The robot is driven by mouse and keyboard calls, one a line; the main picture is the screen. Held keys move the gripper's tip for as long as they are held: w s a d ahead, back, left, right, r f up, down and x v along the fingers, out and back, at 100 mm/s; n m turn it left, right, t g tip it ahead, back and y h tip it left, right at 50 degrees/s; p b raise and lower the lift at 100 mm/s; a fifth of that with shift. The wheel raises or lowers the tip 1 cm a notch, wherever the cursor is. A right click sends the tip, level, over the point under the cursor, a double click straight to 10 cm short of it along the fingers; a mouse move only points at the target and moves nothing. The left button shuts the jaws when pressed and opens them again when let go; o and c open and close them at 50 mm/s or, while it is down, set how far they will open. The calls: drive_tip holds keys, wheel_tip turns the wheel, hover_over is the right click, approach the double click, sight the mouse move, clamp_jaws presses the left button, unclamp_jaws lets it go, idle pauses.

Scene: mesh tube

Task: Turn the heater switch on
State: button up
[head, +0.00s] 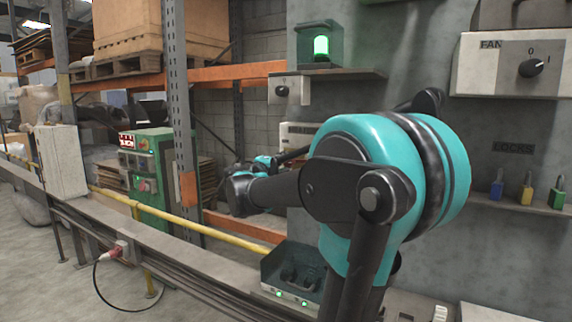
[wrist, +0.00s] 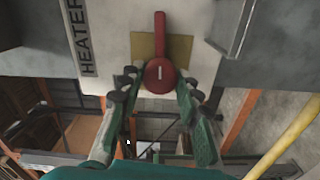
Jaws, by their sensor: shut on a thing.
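The heater switch (wrist: 159,74) is a red round knob with a long red handle and a white mark. It sits on a yellow square plate on a pale panel (wrist: 115,20) lettered HEATER in the wrist view. The handle points to the top of that picture. My gripper (wrist: 158,86) has its green fingers with dark tips on both sides of the round knob, shut on it. In the head view my arm covers most of the panel, and the red switch cannot be seen there.
A fan switch box (head: 530,66) and several padlocks (head: 527,188) are on the wall at right. A shelf (head: 345,73) carries a lit green lamp (head: 321,47). A small knob box (head: 289,90) hangs below it. A yellow rail (head: 190,228) runs at left.

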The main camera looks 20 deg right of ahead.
drive_tip(key=shift+m, duration=0.5)
drive_tip(key=o, duration=1.2)
drive_tip(key=shift+c, duration=0.2)
drive_tip(key=shift+s+a, duration=0.1)
drive_tip(key=v, duration=1.1)
drive_tip(key=shift+s+a, duration=0.3)
drive_tip(key=shift+f, duration=0.15)
